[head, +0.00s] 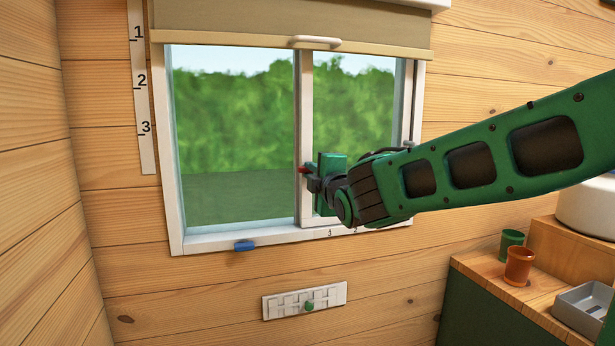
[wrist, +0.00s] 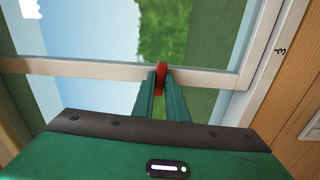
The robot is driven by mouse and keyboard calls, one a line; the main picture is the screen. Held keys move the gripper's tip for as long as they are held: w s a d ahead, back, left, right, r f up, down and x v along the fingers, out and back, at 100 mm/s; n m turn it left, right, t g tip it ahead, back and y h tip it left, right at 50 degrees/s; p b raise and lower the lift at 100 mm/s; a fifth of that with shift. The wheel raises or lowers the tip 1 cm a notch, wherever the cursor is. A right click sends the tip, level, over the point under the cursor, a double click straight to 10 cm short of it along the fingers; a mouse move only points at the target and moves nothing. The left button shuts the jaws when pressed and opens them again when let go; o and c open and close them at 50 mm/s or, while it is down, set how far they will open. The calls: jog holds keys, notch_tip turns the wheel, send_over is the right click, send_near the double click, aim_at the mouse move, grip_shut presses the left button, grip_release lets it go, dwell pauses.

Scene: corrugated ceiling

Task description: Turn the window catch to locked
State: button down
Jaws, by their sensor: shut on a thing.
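The window catch (head: 304,170) is a small red piece on the white upright bar between the two window panes. In the wrist view the red catch (wrist: 161,78) stands between my two green fingertips, across the window bar. My gripper (head: 311,177) is at the catch, with its fingers closed on it. The wrist view shows the gripper (wrist: 160,85) from behind, its fingers touching the catch's sides. Part of the catch is hidden by the fingers, and I cannot tell its locked or unlocked setting.
A beige blind (head: 230,22) covers the window's top. A blue piece (head: 245,246) sits on the lower frame. A green cup (head: 511,243), a brown cup (head: 519,266) and a grey tray (head: 585,308) stand at right.

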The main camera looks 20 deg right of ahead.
jog(key=m, duration=0.4)
jog(key=shift+d+f, duration=0.2)
jog(key=shift+f+m, duration=0.15)
jog(key=shift+m, duration=6.55)
jog(key=c, duration=1.8)
grip_release()
jog(key=shift+o, duration=0.2)
jog(key=shift+r, duration=0.2)
